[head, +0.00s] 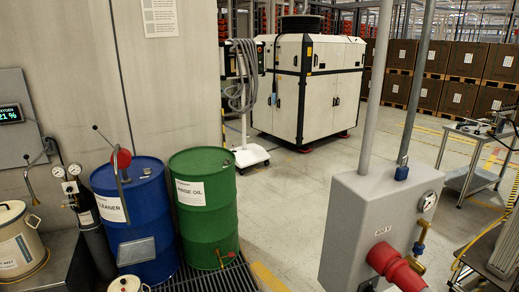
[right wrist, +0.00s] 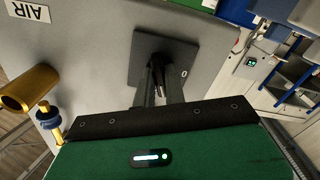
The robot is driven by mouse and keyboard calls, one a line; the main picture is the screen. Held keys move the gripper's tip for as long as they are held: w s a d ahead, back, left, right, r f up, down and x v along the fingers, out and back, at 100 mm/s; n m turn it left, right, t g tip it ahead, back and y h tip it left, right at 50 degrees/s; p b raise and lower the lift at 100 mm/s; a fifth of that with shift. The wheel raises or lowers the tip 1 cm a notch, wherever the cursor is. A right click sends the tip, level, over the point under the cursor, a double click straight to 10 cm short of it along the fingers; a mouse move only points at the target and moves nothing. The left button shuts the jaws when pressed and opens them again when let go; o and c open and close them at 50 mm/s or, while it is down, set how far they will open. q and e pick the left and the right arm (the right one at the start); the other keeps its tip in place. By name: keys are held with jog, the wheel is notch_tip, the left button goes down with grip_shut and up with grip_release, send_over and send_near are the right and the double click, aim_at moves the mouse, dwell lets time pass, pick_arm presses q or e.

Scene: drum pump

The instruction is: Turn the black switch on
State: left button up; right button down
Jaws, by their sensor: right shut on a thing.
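The black switch (right wrist: 165,52) shows in the right wrist view as a dark square plate on the face of a grey box (right wrist: 90,72). A small white mark, like a 0, is on the plate's right edge. My right gripper (right wrist: 158,88) reaches up to the plate from below, its dark fingers shut on the switch's handle. The handle is mostly hidden between the fingers, so its angle is hard to tell. In the head view neither gripper shows. A grey box (head: 372,222) stands there at the right; no black switch is visible on its shown faces.
In the right wrist view, an AIR label (right wrist: 28,11) and a brass fitting (right wrist: 30,90) are left of the gripper. In the head view, the box bears a gauge (head: 427,201) and a red socket (head: 395,266). Blue (head: 140,235) and green (head: 204,220) drums stand left.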

jog(key=shift+m, duration=1)
jog(key=m, duration=0.3)
jog(key=c, duration=1.3)
grip_release()
jog(key=shift+s, duration=0.1)
jog(key=p+v, duration=0.4)
jog(key=v, duration=0.5)
